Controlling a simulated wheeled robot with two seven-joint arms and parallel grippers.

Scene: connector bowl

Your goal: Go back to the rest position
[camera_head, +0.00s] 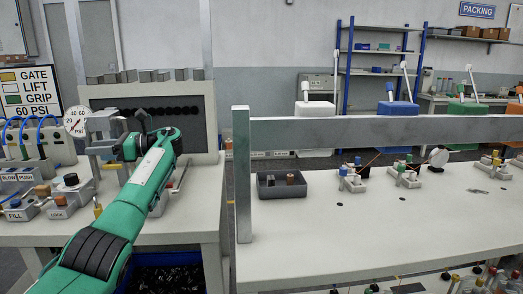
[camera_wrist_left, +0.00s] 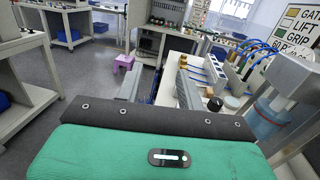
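My green left arm reaches in from the lower left in the head view. Its dark end, with my left gripper (camera_head: 143,132), is over the left bench near a grey metal fixture. The fingers do not show clearly, so I cannot tell if they are open or shut. My right gripper is in neither view. A dark grey tray (camera_head: 263,191) with small connectors in it sits on the right table, clear of my left arm.
A pressure gauge (camera_head: 75,121) and control boxes (camera_head: 70,188) crowd the left bench. The right table's front is mostly clear.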

